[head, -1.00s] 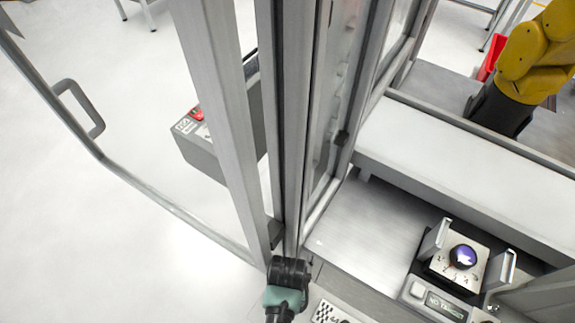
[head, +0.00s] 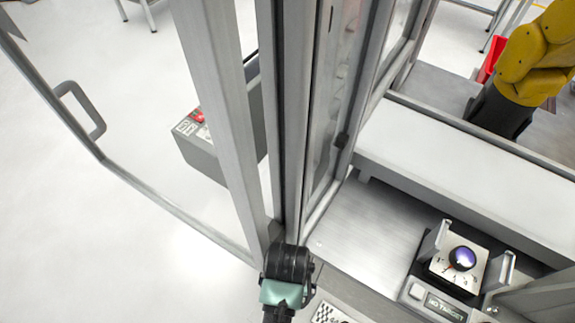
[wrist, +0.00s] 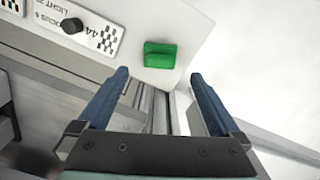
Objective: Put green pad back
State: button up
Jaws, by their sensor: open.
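The green pad (wrist: 160,54) shows in the wrist view as a small bright green block near the edge of a white panel (wrist: 200,25). My gripper (wrist: 159,76) is open, with its two blue fingers spread and nothing between them. In that view the pad appears just beyond the fingertips, between the lines of the fingers; I cannot tell the exact distance. In the head view my black and teal arm part shows at the bottom beside the metal frame, and I cannot make out the pad or the fingers there.
Metal frame posts (head: 222,120) with a clear panel stand close to my arm. A unit (head: 458,262) with a purple-topped dial is at the lower right. A yellow arm (head: 527,60) stands at the upper right. The floor at the left is largely clear.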

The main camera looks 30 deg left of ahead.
jog(key=shift+r, duration=2.3)
jog(key=shift+s, duration=0.1)
